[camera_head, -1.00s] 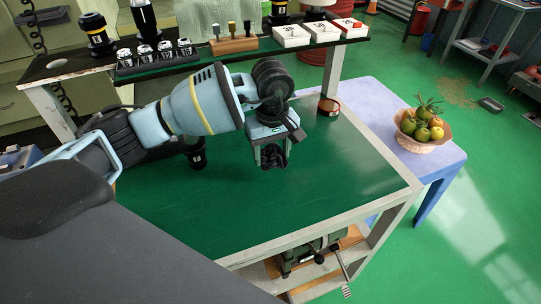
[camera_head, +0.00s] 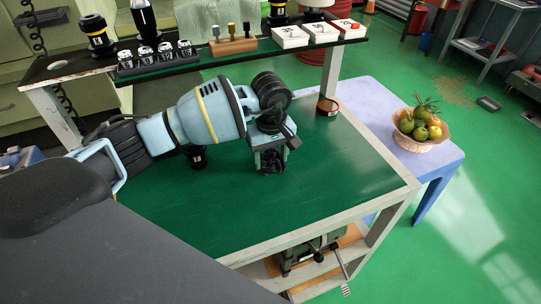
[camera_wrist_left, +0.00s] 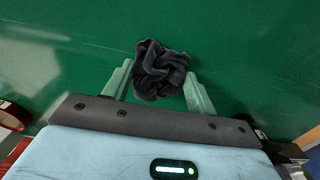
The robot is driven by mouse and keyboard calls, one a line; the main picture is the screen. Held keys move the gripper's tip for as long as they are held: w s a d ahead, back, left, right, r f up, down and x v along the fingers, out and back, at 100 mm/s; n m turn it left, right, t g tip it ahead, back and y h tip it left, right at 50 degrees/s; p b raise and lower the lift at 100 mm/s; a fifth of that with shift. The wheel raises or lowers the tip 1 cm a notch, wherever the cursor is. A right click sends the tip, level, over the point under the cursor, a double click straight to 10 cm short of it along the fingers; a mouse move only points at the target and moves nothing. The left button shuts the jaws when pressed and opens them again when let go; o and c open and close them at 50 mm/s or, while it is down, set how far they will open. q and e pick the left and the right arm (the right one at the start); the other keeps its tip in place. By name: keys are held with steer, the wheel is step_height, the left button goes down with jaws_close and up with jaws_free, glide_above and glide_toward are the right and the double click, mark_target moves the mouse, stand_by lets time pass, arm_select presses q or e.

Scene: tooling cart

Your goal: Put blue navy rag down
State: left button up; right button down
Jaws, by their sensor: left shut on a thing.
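The navy rag (camera_wrist_left: 160,71) is a dark crumpled bundle between the fingers of my left gripper (camera_wrist_left: 158,88) in the left wrist view. In the head view, my left gripper (camera_head: 271,163) points down over the green top of the cart (camera_head: 330,185), with the dark rag (camera_head: 271,162) at its fingertips. The gripper is shut on the rag. The rag is close to the green surface; I cannot tell whether it touches. My right gripper is not in view.
A red-rimmed round container (camera_head: 327,106) stands at the cart's back right corner. A dark cylinder (camera_head: 197,158) stands behind my left arm. A raised shelf (camera_head: 200,59) with tools runs along the back. The front and right of the green top are clear.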

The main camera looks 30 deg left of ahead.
mark_target(271, 157)
arm_select(q)
steer(key=shift+f, duration=0.15)
steer(key=o, duration=0.9)
steer(key=shift+o, duration=0.2)
step_height(271, 157, up, 12)
steer(key=shift+r, duration=0.2)
